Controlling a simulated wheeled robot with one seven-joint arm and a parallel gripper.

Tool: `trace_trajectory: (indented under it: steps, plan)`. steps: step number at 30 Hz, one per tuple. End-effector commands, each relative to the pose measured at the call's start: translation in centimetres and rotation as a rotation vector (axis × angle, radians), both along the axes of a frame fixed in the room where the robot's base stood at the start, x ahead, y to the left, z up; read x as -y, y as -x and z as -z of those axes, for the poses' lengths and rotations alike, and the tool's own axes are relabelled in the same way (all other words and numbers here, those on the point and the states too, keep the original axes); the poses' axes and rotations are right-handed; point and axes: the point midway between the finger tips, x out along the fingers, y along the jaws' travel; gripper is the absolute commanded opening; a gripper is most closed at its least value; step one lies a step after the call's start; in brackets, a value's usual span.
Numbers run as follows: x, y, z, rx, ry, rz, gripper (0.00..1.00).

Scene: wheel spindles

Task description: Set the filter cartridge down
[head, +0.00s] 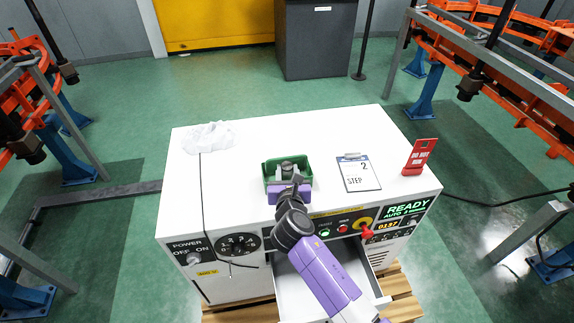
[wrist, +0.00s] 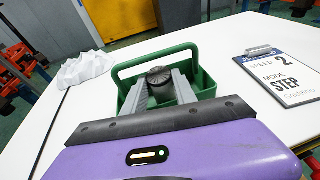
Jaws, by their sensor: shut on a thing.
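The filter cartridge (wrist: 159,76) has a dark round cap and is between the fingers of my gripper (wrist: 160,88). It is inside or just over a green caddy with a handle (wrist: 189,51). I cannot tell whether the cartridge touches the caddy's floor, as my fingers and the caddy hide its lower part. In the head view my gripper (head: 288,176) is over the green caddy (head: 269,165) on the white cabinet top, shut on the cartridge (head: 287,165).
The white cabinet top (head: 250,140) is clear behind the caddy. An open drawer (head: 300,290) juts out below my arm.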

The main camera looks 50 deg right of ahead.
Motion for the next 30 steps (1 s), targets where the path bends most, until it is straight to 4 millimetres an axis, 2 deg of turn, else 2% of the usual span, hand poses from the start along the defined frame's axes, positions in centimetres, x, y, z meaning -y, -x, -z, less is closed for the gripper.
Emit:
trace_trajectory:
  steps: [1, 2, 7, 10, 21, 22, 24, 25, 30]
  plan:
    - [0.1, -0.3, -0.8, -0.017, -0.021, -0.002, 0.0]
    - [0.3, -0.4, -0.8, -0.03, -0.034, 0.001, 0.0]
    - [0.6, -0.7, -0.5, -0.087, -0.083, -0.002, 0.0]
    - [0.5, -0.6, 0.4, -0.092, -0.085, -0.002, 0.0]
    - [0.5, -0.6, 0.7, -0.089, -0.082, -0.003, 0.0]
    - [0.5, -0.6, 0.8, -0.089, -0.082, -0.002, 0.35]
    - [0.5, -0.6, 0.7, -0.089, -0.082, -0.002, 0.49]
    - [0.5, -0.6, 0.7, -0.089, -0.082, -0.002, 0.55]
    - [0.5, -0.6, 0.7, -0.089, -0.082, -0.002, 0.55]
